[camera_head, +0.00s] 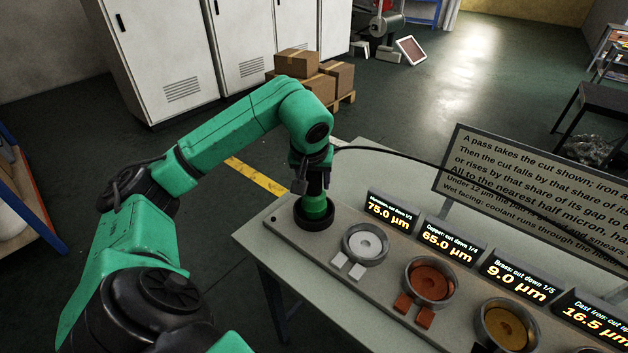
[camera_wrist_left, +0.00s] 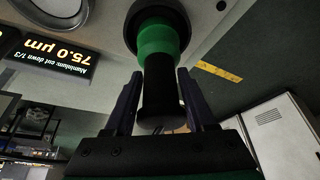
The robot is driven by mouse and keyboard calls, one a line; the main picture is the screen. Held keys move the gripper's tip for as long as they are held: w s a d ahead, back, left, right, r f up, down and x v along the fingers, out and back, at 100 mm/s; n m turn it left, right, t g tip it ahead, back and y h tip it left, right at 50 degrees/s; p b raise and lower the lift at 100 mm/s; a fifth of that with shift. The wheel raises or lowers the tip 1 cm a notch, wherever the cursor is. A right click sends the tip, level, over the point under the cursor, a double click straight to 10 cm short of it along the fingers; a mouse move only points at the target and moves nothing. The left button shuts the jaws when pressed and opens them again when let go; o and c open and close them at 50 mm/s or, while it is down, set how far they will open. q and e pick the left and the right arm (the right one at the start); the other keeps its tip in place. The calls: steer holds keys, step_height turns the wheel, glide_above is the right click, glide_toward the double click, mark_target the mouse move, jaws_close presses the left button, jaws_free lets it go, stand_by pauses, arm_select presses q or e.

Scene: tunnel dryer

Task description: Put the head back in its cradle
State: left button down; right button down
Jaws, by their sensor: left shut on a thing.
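The head (camera_head: 314,208), a black grip with a green collar, stands about upright at the black round cradle (camera_head: 313,222) on the left end of the grey plate. The head also shows in the left wrist view (camera_wrist_left: 157,42), its green collar meeting a wide black round part. My left gripper (camera_head: 313,183) is shut on the black grip, with one finger on each side in the left wrist view (camera_wrist_left: 159,78). I cannot tell whether the head is fully seated, as its lower end is hidden. My right gripper is not in view.
A black cable (camera_head: 395,153) runs right from the head's top. Right of the cradle are round dishes with a silver disc (camera_head: 365,244), a copper disc (camera_head: 429,279) and a brass disc (camera_head: 505,328). Lit displays (camera_head: 391,214) and a text board (camera_head: 540,190) stand behind.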

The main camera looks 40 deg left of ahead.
arm_select(q)
steer(key=c, duration=0.7)
jaws_free()
steer(key=shift+f, duration=0.1)
steer(key=o, duration=0.5)
steer(key=shift+s, duration=0.1)
steer(key=shift+d+r, duration=0.1)
steer(key=shift+r, duration=0.45)
steer(key=p+v, duration=0.2)
steer(key=v, duration=0.9)
steer(key=shift+s, duration=0.15)
steer(key=shift+r, duration=0.1)
